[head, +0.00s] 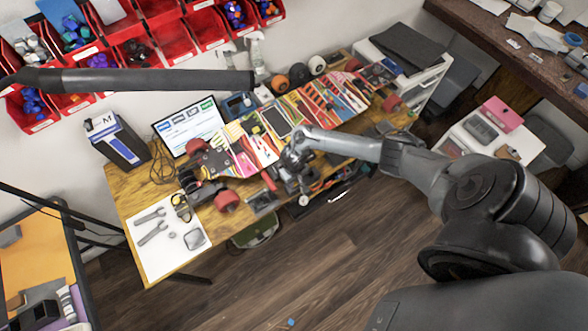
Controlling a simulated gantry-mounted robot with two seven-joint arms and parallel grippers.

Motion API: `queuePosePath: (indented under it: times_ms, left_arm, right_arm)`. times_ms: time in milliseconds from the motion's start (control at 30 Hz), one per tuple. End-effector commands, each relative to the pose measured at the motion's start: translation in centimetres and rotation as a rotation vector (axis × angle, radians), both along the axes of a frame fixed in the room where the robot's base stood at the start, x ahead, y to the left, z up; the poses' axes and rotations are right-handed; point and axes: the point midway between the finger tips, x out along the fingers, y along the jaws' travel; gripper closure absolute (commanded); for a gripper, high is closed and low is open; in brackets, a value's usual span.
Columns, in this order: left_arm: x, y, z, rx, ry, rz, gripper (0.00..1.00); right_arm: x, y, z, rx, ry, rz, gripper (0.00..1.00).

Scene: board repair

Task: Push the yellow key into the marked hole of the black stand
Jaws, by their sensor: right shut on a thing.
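My right gripper (292,176) is over the front middle of the wooden workbench (132,203), pointing down among dark parts. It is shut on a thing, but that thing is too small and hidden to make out. I cannot pick out the yellow key. Dark metal parts stand right at and below the gripper; I cannot tell which of them is the black stand, and its marked hole does not show. My left gripper is not in view.
A monitor (189,127) and a black-and-blue box (117,140) stand behind.

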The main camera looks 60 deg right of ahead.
Motion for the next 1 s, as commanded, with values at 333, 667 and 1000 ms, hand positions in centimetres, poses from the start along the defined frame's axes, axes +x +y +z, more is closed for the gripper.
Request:
queuePosePath:
  times_ms: [333, 667, 1000]
  left_arm:
    - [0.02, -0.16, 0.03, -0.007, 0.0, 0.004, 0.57]
    - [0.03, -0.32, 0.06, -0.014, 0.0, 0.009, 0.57]
    - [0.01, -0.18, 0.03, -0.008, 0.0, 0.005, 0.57]
  right_arm:
    - [-0.01, -0.02, 0.03, 0.0, 0.0, 0.0, 0.45]
    - [-0.02, -0.02, 0.02, 0.0, 0.0, 0.0, 0.3]
    - [-0.01, -0.03, 0.02, 0.0, 0.0, 0.0, 0.3]
